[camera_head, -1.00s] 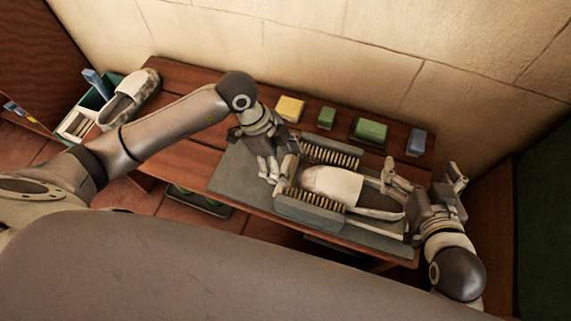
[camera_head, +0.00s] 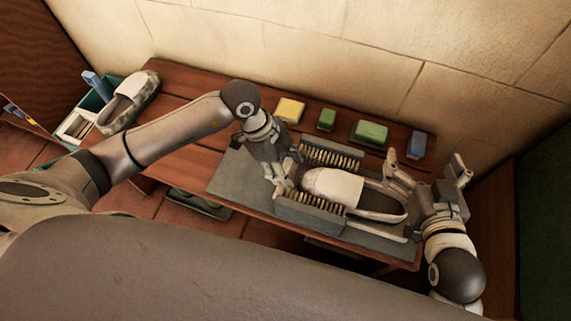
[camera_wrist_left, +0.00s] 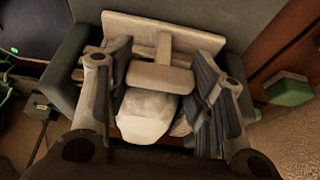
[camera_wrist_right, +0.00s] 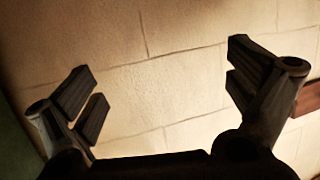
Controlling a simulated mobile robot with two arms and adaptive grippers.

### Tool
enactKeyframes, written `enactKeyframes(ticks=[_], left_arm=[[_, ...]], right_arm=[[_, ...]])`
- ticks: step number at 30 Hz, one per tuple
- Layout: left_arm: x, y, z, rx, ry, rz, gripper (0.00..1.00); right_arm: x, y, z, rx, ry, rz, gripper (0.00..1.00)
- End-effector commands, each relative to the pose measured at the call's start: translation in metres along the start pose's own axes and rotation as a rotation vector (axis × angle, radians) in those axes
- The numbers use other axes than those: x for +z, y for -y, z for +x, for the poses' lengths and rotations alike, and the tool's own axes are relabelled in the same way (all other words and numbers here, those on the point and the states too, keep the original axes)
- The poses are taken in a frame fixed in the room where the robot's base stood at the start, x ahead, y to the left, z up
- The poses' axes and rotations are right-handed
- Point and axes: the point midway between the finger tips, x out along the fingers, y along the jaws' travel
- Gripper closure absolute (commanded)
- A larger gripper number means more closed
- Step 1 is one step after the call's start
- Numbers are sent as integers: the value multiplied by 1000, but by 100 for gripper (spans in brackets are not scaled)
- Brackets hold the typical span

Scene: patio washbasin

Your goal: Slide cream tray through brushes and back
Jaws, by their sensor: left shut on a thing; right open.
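The cream tray (camera_head: 385,229) lies on a grey base, carrying a shoe (camera_head: 333,185) with a pale toe and dark opening. The shoe's toe half is between the far brush (camera_head: 331,155) and the near brush (camera_head: 310,202). My left gripper (camera_head: 281,175) is at the tray's left end; its left wrist view shows a cream T-shaped handle (camera_wrist_left: 158,77) between the fingers. It is shut on this handle, though the contact is partly hidden. My right gripper (camera_head: 430,172) is open and empty above the tray's right end; only wall shows between its fingers (camera_wrist_right: 165,90).
A yellow block (camera_head: 290,109), two green blocks (camera_head: 327,119) (camera_head: 369,132) and a blue block (camera_head: 417,144) line the table's back. The stone wall is close behind.

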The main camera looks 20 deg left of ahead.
Motion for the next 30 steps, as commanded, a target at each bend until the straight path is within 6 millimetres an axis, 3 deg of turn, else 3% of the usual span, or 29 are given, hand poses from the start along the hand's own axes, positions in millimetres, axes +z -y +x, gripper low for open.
enactKeyframes(ticks=[8, 17, 24, 30], left_arm=[[3, 0, -2, 0, 1, -1, 94], [32, 0, -16, 0, 5, -3, 94], [73, 0, -33, 0, 6, -6, 94], [105, 0, -46, 0, 5, -4, 94]], right_arm=[[1, 0, 0, 0, 11, 0, 0], [52, -8, -20, 17, 291, 1, 0], [110, -16, -66, 38, 643, 7, 0], [143, -20, -114, 53, 905, 16, 0]])
